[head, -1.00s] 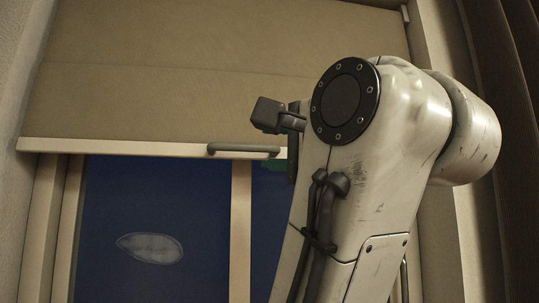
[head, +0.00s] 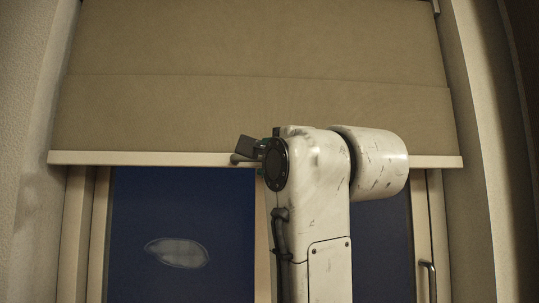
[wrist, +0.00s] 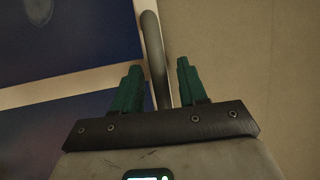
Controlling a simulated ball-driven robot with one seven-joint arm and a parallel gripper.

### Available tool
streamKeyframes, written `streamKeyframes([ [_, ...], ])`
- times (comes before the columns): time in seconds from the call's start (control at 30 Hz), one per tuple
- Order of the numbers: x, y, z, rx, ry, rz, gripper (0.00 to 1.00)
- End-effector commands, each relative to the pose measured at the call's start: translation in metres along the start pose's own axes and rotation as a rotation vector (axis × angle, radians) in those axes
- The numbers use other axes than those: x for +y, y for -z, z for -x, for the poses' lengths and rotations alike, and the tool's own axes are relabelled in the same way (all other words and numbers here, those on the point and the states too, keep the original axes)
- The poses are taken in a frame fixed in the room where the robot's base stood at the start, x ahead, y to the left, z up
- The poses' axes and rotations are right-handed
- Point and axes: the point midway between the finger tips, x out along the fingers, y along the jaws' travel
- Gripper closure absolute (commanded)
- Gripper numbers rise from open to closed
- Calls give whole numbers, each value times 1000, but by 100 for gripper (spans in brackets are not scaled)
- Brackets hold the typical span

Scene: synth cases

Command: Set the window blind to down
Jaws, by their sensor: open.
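The window blind (head: 260,100) is beige fabric, covering the upper part of the window with its pale bottom rail (head: 150,158) level. Below the rail, blue glass is uncovered. The rail's grey bar handle (head: 236,158) is mostly hidden behind my arm; in the wrist view the handle (wrist: 152,50) runs between my two green fingers. My gripper (wrist: 159,64) is open, with one finger on each side of the handle and a visible gap at least on the right. In the head view only a bit of my gripper shows beside the rail.
The window frame and glass (head: 180,220) fill the space below the rail, with a pale oval patch (head: 177,253) on the left pane. A window handle (head: 430,280) is at lower right. Wall reveals stand on both sides.

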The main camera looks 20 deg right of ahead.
Motion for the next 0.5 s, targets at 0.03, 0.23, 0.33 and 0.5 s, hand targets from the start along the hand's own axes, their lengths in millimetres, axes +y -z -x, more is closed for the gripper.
streamKeyframes([
  [0.03,0,0,0,0,0,0,58],
  [0.23,0,0,0,0,0,0,66],
  [0.33,0,0,0,0,0,0,76],
  [0.5,0,0,0,0,0,0,92],
])
